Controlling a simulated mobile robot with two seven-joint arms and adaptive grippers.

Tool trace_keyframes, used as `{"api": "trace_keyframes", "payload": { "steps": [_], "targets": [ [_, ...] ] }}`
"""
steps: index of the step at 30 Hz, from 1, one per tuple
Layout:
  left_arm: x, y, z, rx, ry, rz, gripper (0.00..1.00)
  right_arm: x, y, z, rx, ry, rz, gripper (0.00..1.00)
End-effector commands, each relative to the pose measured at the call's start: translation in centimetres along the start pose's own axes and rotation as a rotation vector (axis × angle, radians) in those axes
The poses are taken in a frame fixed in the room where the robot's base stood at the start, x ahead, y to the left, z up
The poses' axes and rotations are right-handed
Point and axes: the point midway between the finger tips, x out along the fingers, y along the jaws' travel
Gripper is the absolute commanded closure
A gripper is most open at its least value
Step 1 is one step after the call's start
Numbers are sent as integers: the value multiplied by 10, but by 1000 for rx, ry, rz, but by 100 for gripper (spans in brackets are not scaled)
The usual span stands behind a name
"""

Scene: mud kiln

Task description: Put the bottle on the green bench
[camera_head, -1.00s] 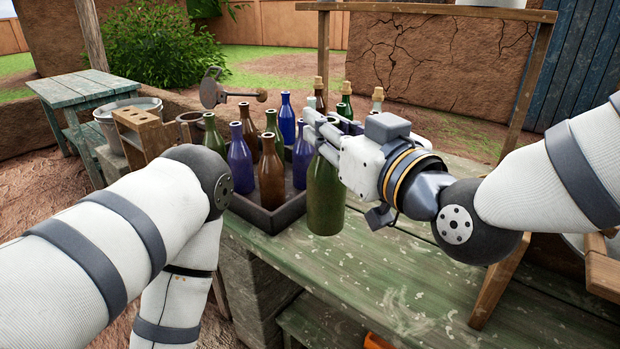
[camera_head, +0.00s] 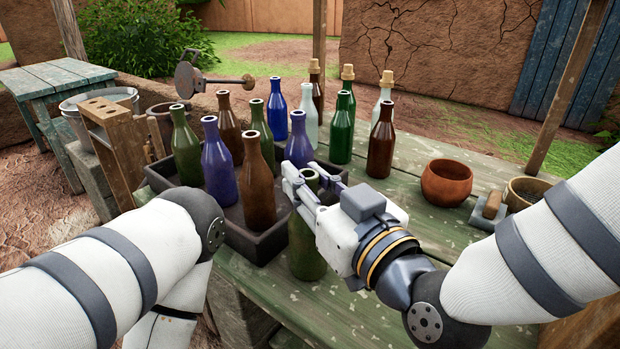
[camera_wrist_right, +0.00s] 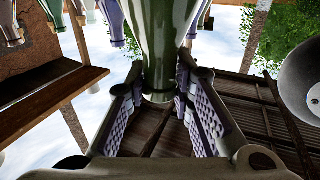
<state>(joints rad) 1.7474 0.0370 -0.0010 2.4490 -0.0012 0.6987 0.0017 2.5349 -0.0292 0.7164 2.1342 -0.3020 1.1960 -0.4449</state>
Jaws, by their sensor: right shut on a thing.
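My right gripper (camera_head: 312,186) is shut on a green glass bottle (camera_head: 306,245), gripping it near the neck. The bottle hangs upright just right of the dark crate's front corner. The wrist view shows the bottle (camera_wrist_right: 158,40) between the two ridged fingers (camera_wrist_right: 160,105). The worn green bench (camera_head: 350,315) lies under and around it; I cannot tell whether the bottle's base touches the bench top. My left arm shows at the left, but its gripper is out of view.
The dark crate (camera_head: 252,243) holds several bottles close to the left of the held one. More bottles, including a brown one (camera_head: 381,145), stand behind. A terracotta bowl (camera_head: 446,184) and a trowel (camera_head: 490,208) sit at right. The bench's front stretch is clear.

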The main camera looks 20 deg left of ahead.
Motion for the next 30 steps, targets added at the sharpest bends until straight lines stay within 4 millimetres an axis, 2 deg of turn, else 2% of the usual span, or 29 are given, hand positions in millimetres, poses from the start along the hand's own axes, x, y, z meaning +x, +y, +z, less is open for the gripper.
{"api": "trace_keyframes", "payload": {
  "steps": [4, 5, 6, 7, 18, 20, 29, 30],
  "targets": [
    [0, 0, -1, 0, 2, 0, 58, 0, 0, 1, -2, 4, 1, 100],
    [0, 0, -1, 0, 3, 0, 58, 0, 0, 0, -2, 4, 1, 72],
    [0, 0, -1, 0, 3, 0, 58, 0, 0, 0, -2, 4, 1, 62],
    [0, 0, -1, 0, 3, 0, 58, 0, 0, 0, -2, 4, 1, 58],
    [-2, 0, -2, 0, 7, 0, 58, -4, 0, -4, -3, 5, 1, 58],
    [-3, 0, -2, 0, 9, 0, 58, -14, 0, -4, -4, 3, 0, 58],
    [-6, 0, -4, 0, 18, 1, 58, -92, 0, -3, 0, 3, 2, 58],
    [-19, 0, -10, 0, 52, 2, 58, -100, 0, -9, -8, 7, 4, 58]
  ]
}}
